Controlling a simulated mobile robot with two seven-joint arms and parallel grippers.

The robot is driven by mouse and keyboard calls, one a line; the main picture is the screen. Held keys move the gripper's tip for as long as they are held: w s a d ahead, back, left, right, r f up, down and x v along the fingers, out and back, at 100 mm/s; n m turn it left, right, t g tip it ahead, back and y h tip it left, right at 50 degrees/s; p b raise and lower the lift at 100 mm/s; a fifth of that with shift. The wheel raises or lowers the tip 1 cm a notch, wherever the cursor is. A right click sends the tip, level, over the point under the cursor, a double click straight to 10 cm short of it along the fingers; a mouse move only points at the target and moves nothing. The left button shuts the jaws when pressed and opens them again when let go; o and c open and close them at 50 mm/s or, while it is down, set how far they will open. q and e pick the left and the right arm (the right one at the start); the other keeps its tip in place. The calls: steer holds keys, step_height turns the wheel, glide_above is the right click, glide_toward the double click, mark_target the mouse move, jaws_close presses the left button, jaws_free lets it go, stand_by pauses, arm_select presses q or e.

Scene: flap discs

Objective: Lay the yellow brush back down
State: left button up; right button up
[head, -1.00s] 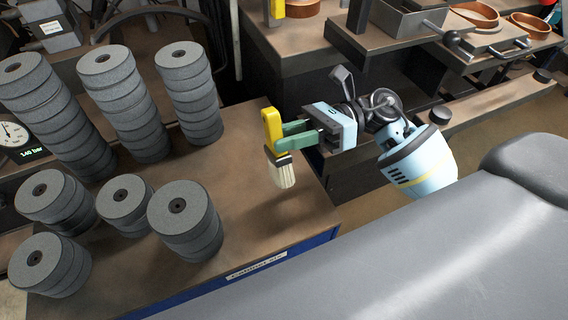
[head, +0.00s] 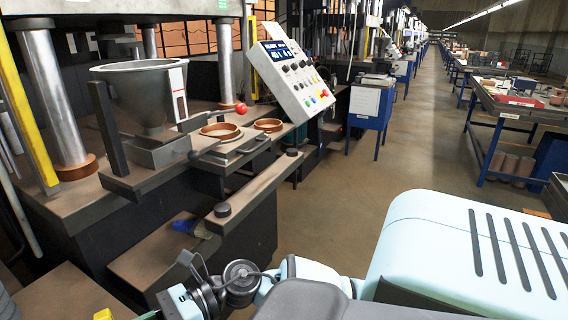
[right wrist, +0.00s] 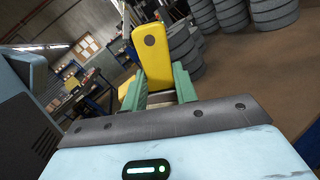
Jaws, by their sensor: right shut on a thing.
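The yellow brush (right wrist: 152,55) stands up between the green fingers of my right gripper (right wrist: 155,88) in the right wrist view. The gripper is shut on it. Its yellow end points away from the wrist camera, and the bristles are hidden there. In the head view only a bit of the yellow brush (head: 103,314) shows at the bottom left edge, beside my right wrist. My left gripper is in neither view.
Stacks of grey flap discs (right wrist: 232,14) stand on a brown table top (right wrist: 245,62) behind the brush. The head view shows a press with a grey hopper (head: 140,90), copper rings (head: 220,130), a control panel (head: 290,80) and an open aisle (head: 400,150).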

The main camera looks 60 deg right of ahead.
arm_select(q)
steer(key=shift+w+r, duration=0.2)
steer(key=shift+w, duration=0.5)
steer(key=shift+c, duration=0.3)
arm_select(e)
steer(key=s+d+f+m+t+h, duration=0.2)
steer(key=m+t+h, duration=0.3)
steer(key=h, duration=0.3)
steer(key=s+d+f+m+t+h, duration=0.2)
steer(key=d+f+m+t+h, duration=0.1)
steer(key=m+t+h, duration=0.3)
steer(key=shift+d+f+m+h, duration=0.15)
steer(key=shift+d+m+h, duration=0.15)
steer(key=shift+m+h, duration=1)
